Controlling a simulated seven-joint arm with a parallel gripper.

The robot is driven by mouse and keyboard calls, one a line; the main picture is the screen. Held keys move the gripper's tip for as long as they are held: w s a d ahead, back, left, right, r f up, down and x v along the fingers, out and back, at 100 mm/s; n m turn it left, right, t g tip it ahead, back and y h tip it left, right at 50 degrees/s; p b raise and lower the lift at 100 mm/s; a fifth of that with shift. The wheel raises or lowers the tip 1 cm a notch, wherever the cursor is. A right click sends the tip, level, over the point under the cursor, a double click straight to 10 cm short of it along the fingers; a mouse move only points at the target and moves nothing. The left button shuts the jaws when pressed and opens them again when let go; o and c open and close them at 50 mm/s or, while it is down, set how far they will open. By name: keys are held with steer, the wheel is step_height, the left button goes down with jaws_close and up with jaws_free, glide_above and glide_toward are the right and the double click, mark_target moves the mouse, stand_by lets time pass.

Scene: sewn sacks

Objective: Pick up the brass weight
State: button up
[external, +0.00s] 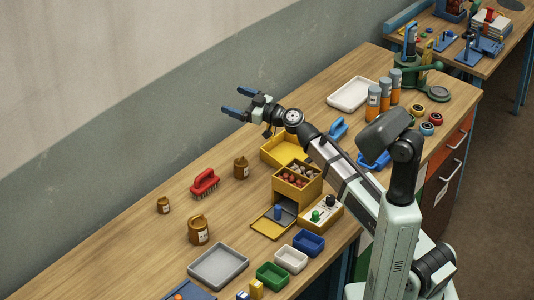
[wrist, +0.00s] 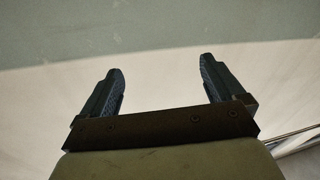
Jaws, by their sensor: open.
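I cannot tell which one the task means. My gripper (external: 238,102) is raised above the back of the bench, pointing left towards the wall. Its blue fingers are apart and empty. The wrist view shows both fingers (wrist: 162,75) spread, with only wall surfaces beyond and no weight.
A red brush (external: 205,183) lies between the small and medium weights. A grey tray (external: 218,266), green (external: 272,276), white (external: 291,259) and blue (external: 309,243) bins line the front. Yellow boxes (external: 297,182) stand mid-bench. The far-left bench top is clear.

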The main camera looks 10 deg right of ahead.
steer(key=s+a+f+n+g, duration=0.1)
steer(key=s+a+f+g, duration=0.3)
steer(key=s, duration=0.4)
steer(key=s+a+f+n+g, duration=0.1)
steer(key=s+a+f+n, duration=0.15)
steer(key=s+f, duration=0.4)
steer(key=n+g+h, duration=0.1)
steer(key=g+h, duration=0.1)
steer(key=g, duration=0.4)
glide_toward(196, 222)
steer(key=x, duration=0.4)
steer(key=shift+f, duration=0.1)
steer(key=shift+s+a+f, duration=0.15)
steer(key=shift+f, duration=0.05)
steer(key=shift+x, duration=3.55)
steer(key=shift+r, duration=0.1)
jaws_close()
steer(key=shift+w+r, duration=0.15)
steer(key=shift+w, duration=0.05)
